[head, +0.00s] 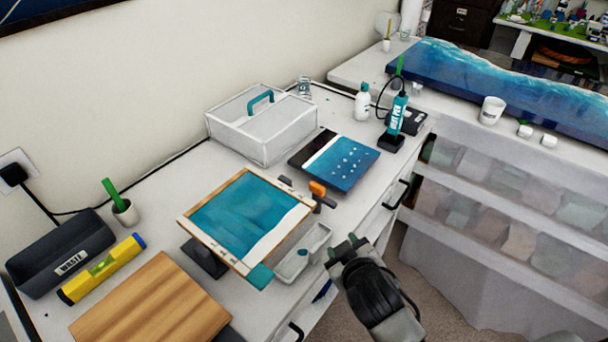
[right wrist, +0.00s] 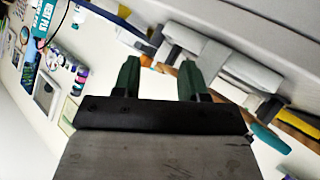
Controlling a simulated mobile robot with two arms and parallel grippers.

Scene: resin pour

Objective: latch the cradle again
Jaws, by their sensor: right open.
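A wood-framed panel with teal resin and a pale strip (head: 245,215) rests on a dark cradle (head: 205,258), and looks tilted. An orange latch handle (head: 318,188) on a dark bracket stands at the panel's right corner. I cannot tell how the latch is set. My right gripper (head: 343,245) is open and empty, to the front right of the panel and apart from the orange handle. In the right wrist view, its green fingertips (right wrist: 159,78) stand apart, with a small orange patch (right wrist: 160,67) beyond them. My left gripper is out of view.
A grey compartment tray (head: 318,236) lies between panel and gripper. A dark blue panel (head: 350,163), a lidded white box (head: 262,130) and a teal bottle (head: 396,115) stand behind. A wooden board (head: 150,305), yellow level (head: 103,268) and black box (head: 60,255) are at left.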

